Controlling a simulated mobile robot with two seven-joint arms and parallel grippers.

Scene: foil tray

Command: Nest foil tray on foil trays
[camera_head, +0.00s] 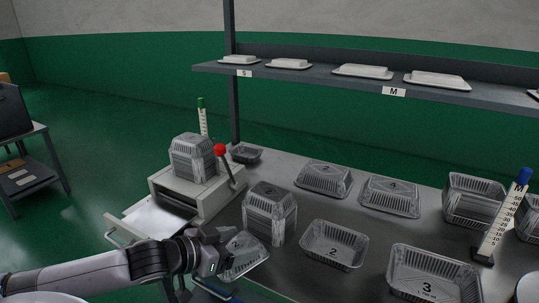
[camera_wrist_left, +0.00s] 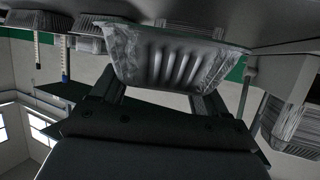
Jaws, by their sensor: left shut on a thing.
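My left gripper (camera_head: 222,259) is shut on a shiny foil tray (camera_head: 246,258) at the table's front left edge. In the left wrist view the held foil tray (camera_wrist_left: 172,62) shows its ribbed side between the two fingers (camera_wrist_left: 160,88). Whether it touches the table is unclear. Just behind it stands a stack of upside-down foil trays (camera_head: 270,212). Another upside-down stack (camera_head: 193,157) sits on the press machine, and an upright stack (camera_head: 473,203) stands at the right. My right gripper is not in view.
Open trays marked 2 (camera_head: 333,247) and 3 (camera_head: 432,277) lie right of the held tray. Upside-down trays (camera_head: 323,179) (camera_head: 390,197) lie behind them. The press machine (camera_head: 190,190) has a red-knobbed lever (camera_head: 220,151). A blue-topped scale post (camera_head: 502,220) stands right. A shelf (camera_head: 330,75) hangs above.

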